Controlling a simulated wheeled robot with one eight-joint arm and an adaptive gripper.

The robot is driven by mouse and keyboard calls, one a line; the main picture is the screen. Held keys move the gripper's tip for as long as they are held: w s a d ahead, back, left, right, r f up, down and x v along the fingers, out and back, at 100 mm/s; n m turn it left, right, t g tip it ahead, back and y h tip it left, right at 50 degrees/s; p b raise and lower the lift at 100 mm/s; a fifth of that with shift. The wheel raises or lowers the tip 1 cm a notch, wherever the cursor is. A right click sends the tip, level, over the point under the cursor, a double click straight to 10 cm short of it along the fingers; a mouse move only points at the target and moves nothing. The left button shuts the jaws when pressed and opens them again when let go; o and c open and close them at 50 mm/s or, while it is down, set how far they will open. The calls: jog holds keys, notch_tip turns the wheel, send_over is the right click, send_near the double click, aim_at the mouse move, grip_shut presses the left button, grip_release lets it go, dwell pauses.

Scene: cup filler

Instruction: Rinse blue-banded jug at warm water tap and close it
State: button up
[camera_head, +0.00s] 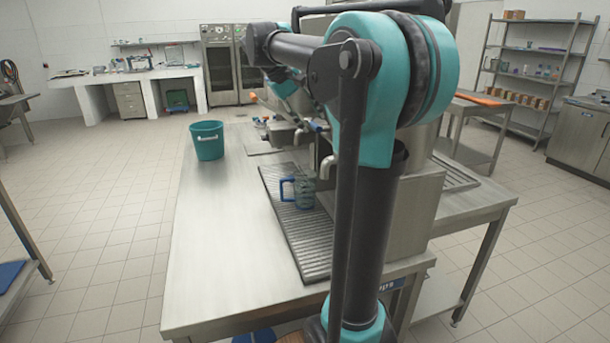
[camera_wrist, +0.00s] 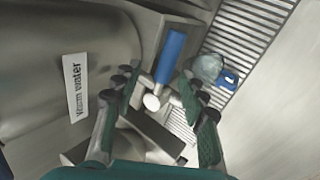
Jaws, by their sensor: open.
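The jug (camera_head: 305,194), clear with a blue handle and blue band, stands on the ribbed drip tray (camera_head: 310,248) below a tap spout (camera_head: 327,169). In the wrist view the jug (camera_wrist: 207,68) is beyond my gripper, to the upper right, with its blue handle to the right. My gripper (camera_wrist: 160,86) is open, its green-padded fingers on either side of the warm water tap's blue lever (camera_wrist: 172,52), which ends near a white round cap (camera_wrist: 151,102). Contact with the lever cannot be told. My arm hides the gripper in the head view.
A teal bucket (camera_head: 207,141) stands at the far left of the steel table (camera_head: 215,245). More taps (camera_head: 300,133) line the machine behind the tray. The table's left front is clear. Shelves and a side table stand at the back right.

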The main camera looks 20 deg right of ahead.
jog(key=v, duration=1.2)
